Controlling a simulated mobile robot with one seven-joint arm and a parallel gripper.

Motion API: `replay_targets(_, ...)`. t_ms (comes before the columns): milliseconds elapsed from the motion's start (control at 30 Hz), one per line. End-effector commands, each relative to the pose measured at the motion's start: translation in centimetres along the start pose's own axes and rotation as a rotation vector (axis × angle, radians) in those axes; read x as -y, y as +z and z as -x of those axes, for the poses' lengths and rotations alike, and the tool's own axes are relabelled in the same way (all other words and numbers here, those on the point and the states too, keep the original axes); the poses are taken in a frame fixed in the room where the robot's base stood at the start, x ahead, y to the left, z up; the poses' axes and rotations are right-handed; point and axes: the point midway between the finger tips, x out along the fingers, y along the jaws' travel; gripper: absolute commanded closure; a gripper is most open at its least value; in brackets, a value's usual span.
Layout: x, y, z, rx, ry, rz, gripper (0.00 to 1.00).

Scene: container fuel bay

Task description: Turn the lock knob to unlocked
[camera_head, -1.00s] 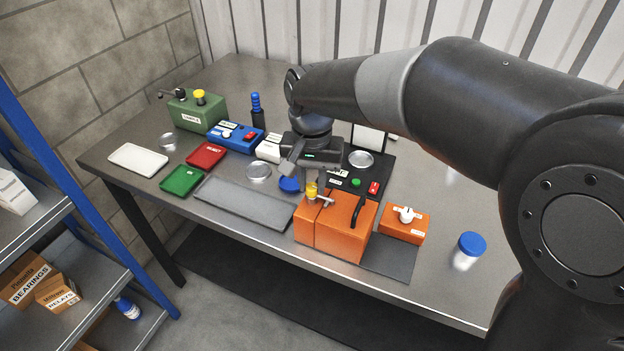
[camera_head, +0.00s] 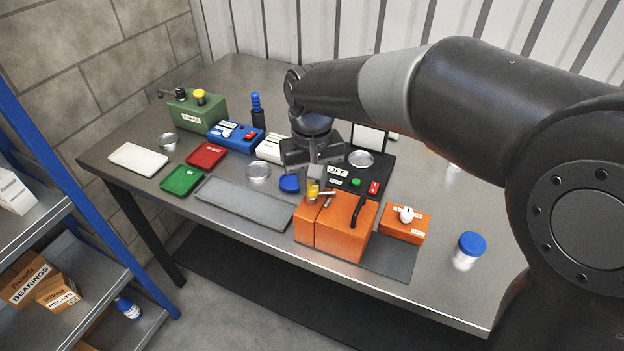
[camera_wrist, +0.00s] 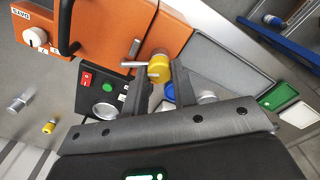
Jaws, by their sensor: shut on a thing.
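The yellow lock knob (camera_head: 312,194), with a silver bar beside it, sits on top of the orange box (camera_head: 342,232) near the table's front edge. My gripper (camera_head: 316,182) reaches down over the knob from behind. In the wrist view the yellow knob (camera_wrist: 159,69) lies between the two fingertips of my gripper (camera_wrist: 160,80), which is shut on it. Silver bars show beside it there. The fingers partly hide the knob in the head view. I cannot read any lock marking.
A black handle (camera_head: 358,211) stands on the orange box, right of the knob. A small orange box with a white knob (camera_head: 406,214) is farther right. Behind is a black panel with a red switch (camera_head: 374,187). A grey tray (camera_head: 243,204) lies left. The right tabletop is mostly clear.

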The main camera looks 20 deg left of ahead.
Motion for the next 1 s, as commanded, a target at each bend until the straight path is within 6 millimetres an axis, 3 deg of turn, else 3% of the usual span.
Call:
replay_targets(600, 0.00, -0.02, 0.07, -0.001, 0.000, 0.582, 0.98)
replay_targets(1000, 0.01, -0.02, 0.09, -0.002, 0.001, 0.877, 0.98)
